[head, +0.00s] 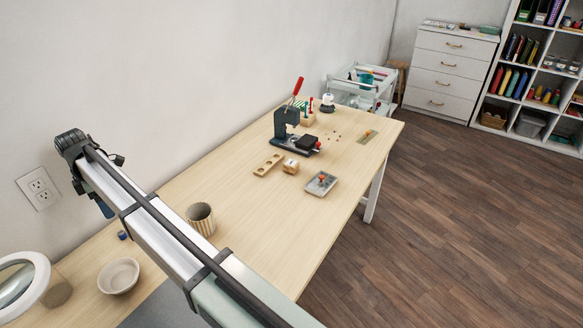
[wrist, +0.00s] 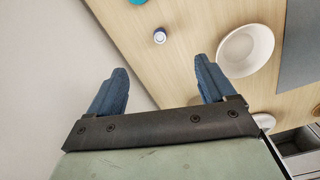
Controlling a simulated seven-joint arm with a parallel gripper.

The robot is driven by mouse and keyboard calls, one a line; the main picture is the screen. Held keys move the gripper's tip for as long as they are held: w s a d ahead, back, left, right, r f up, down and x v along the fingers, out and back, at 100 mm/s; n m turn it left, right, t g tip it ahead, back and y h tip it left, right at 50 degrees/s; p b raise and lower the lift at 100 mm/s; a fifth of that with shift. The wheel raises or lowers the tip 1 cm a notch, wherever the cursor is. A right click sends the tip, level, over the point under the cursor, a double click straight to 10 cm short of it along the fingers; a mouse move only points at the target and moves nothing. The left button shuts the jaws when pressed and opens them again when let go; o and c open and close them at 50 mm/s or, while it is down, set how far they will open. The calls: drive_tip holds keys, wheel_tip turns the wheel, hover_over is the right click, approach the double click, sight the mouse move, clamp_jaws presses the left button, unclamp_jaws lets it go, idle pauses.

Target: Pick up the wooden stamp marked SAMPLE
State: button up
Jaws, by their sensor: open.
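A small wooden block (head: 290,166) with a pale top stands mid-table in the head view; it may be the stamp, but no SAMPLE marking can be read. A grey tray (head: 316,187) with a small red-topped item lies just to its right and nearer the camera. My gripper (wrist: 161,68) is open, with its blue fingers spread and nothing between them in the wrist view. In the head view it is at the far left near the wall, well away from the block. The wrist view does not show the block.
A black press (head: 287,122) with a red handle stands behind the block, and a wooden strip with holes (head: 268,164) lies left of it.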

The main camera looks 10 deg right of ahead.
drive_tip(key=m, duration=1.4)
hover_over(290, 162)
drive_tip(key=f, duration=0.7)
drive_tip(key=shift+w+d, duration=0.2)
drive_tip(key=shift+s+a+f, duration=0.1)
drive_tip(key=shift+f, duration=1.25)
drive_tip(key=shift+s+a+f, duration=0.1)
drive_tip(key=shift+f, duration=1.2)
